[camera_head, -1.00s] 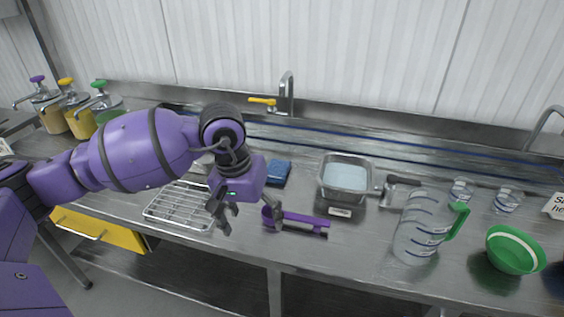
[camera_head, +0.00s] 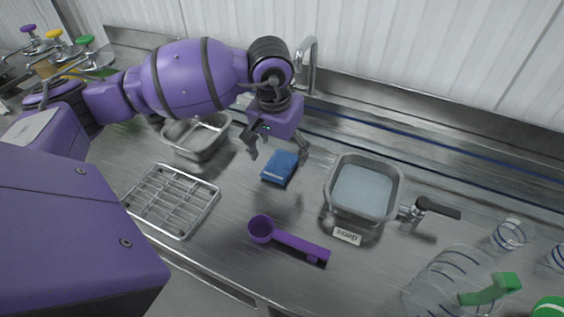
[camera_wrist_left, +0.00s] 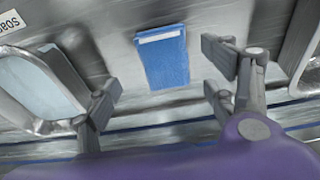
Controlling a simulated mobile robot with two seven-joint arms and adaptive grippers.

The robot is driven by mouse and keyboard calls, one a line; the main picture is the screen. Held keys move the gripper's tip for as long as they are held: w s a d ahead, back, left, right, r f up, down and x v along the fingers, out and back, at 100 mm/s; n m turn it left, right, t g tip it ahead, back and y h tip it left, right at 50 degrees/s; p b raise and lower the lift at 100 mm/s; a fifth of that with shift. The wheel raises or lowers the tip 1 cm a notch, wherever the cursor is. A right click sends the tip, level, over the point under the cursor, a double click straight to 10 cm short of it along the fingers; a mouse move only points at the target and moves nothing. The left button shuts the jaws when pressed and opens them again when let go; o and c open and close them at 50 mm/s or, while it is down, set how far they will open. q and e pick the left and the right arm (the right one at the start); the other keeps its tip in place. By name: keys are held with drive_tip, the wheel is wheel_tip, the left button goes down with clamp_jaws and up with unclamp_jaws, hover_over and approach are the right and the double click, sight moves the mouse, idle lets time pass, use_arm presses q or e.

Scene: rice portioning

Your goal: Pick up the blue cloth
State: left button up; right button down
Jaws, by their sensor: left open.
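The blue cloth (camera_head: 280,167) lies folded on the steel counter, in the middle of the head view. In the left wrist view the blue cloth (camera_wrist_left: 163,58) is at the upper centre, with a pale label strip along its far edge. My left gripper (camera_head: 277,154) is above the cloth, its fingers spread on either side. In the left wrist view my left gripper (camera_wrist_left: 165,80) is open and empty, with the cloth lying between and beyond the fingertips. My right gripper is not in view.
A pan of pale liquid (camera_head: 361,189) with a tap is right of the cloth, an empty metal pan (camera_head: 194,136) left. A wire rack (camera_head: 172,233) and purple scoop (camera_head: 288,240) lie in front. A clear jug (camera_head: 447,279) stands front right. A faucet (camera_head: 308,66) rises behind.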

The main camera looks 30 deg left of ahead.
sight(281, 163)
use_arm(q)
drive_tip(key=f, duration=0.1)
drive_tip(key=w+f, duration=0.1)
drive_tip(key=f, duration=0.2)
drive_tip(key=shift+w+a+f+p, duration=0.15)
drive_tip(key=shift+a+f+p, duration=0.05)
drive_tip(key=shift+a+p, duration=0.2)
drive_tip(key=shift+f, duration=0.2)
drive_tip(key=c, duration=1.2)
drive_tip(key=shift+o, duration=0.2)
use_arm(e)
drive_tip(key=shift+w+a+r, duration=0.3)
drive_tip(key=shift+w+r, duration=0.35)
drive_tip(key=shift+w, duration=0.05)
use_arm(q)
drive_tip(key=shift+r, duration=0.1)
drive_tip(key=shift+r, duration=0.6)
drive_tip(key=s+d+r+b, duration=0.1)
drive_tip(key=s+d+r, duration=0.8)
drive_tip(key=s+r, duration=0.1)
drive_tip(key=shift+s+d+r+b, duration=0.15)
drive_tip(key=shift+d+r+b, duration=0.2)
drive_tip(key=shift+r, duration=0.5)
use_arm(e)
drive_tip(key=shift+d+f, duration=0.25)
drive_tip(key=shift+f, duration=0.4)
